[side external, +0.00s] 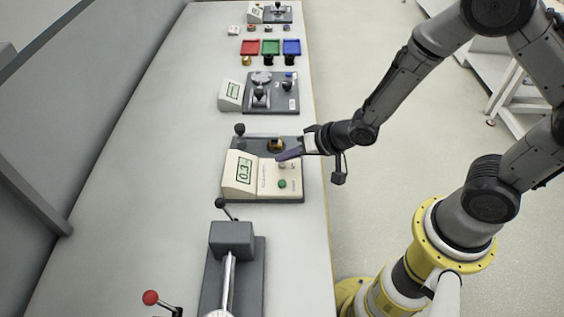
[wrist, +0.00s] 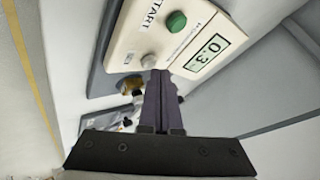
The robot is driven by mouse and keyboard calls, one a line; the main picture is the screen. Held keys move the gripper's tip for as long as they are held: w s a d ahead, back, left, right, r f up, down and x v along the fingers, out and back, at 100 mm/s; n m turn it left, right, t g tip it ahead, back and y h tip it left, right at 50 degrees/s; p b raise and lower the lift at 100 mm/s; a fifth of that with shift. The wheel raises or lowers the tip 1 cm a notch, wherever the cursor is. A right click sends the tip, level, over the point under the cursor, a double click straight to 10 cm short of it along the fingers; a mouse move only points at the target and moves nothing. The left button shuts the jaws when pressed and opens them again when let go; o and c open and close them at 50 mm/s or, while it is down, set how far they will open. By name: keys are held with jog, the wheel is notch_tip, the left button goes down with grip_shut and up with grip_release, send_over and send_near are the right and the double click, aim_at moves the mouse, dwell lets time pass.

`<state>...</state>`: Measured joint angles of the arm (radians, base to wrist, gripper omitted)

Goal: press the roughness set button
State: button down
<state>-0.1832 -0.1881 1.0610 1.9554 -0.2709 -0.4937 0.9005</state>
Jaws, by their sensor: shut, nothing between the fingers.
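The cream roughness tester (side external: 262,188) stands on the bench with a display (side external: 244,171) reading 0.3. Its panel has a green button (side external: 282,184) and a small pale button (wrist: 148,62); I take the pale one as the set button, but its label is not readable. In the wrist view the green button (wrist: 176,22) sits beside the word START. My gripper (side external: 279,157) is shut and empty, its dark purple fingers over the panel's far end. In the wrist view the fingertips (wrist: 157,73) are right beside the pale button. I cannot tell whether they touch it.
A brass part (side external: 275,145) sits on the dark base just behind the panel. Another instrument (side external: 262,92) and red, green and blue trays (side external: 270,47) stand farther back. A grey lever device (side external: 232,242) stands in front. The bench's left side is clear.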

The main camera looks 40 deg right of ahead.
jog(key=shift+f, duration=0.55)
dwell(0.7)
jog(key=shift+r, duration=0.95)
jog(key=shift+r, duration=2.55)
jog(key=shift+d, duration=0.1)
